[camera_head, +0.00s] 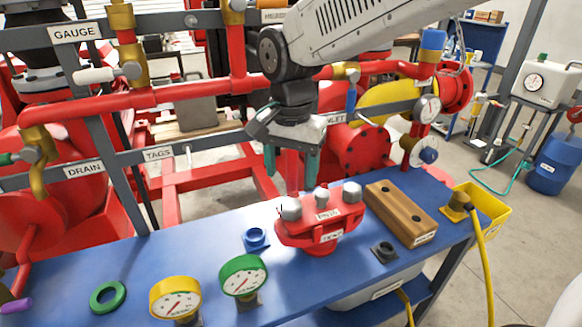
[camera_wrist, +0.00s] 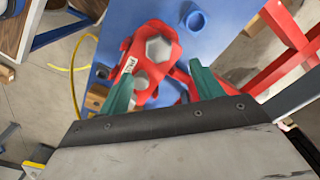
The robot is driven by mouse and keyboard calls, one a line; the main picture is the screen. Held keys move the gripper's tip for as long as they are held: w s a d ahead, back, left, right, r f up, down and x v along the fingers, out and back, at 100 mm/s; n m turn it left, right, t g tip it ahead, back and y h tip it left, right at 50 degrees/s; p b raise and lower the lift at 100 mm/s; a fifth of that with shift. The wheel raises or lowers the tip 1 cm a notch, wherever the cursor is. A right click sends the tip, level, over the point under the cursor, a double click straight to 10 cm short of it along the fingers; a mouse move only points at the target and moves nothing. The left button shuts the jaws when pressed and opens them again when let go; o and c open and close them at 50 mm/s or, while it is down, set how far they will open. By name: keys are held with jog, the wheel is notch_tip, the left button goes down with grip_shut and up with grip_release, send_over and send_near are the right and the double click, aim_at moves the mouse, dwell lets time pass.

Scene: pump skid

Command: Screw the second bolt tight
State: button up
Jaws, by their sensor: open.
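The red flanged part (camera_head: 320,233) sits on the blue bench, with grey hex bolt heads on its top. One bolt head (camera_head: 290,208) is at its left, a smaller grey head (camera_head: 321,196) is in the middle, and another bolt head (camera_head: 352,192) is at its right. Nothing marks which is the second bolt. My gripper (camera_head: 291,178) is open and empty, fingers pointing down above and behind the left side of the part. In the wrist view its green fingers (camera_wrist: 162,80) stand apart; a large hex head (camera_wrist: 158,48) shows just beyond them.
The blue bench (camera_head: 207,250) also holds a wooden block (camera_head: 402,213) with holes, a blue ring (camera_head: 256,239), a green ring (camera_head: 108,296), a yellow gauge (camera_head: 175,298) and a green gauge (camera_head: 244,275). Red pipework and a grey labelled rail (camera_head: 125,165) stand behind.

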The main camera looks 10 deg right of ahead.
aim_at(291, 203)
jog(key=n, duration=0.4)
jog(key=shift+f, duration=0.25)
notch_tip(291, 203, down, 7)
jog(key=shift+f, duration=0.2)
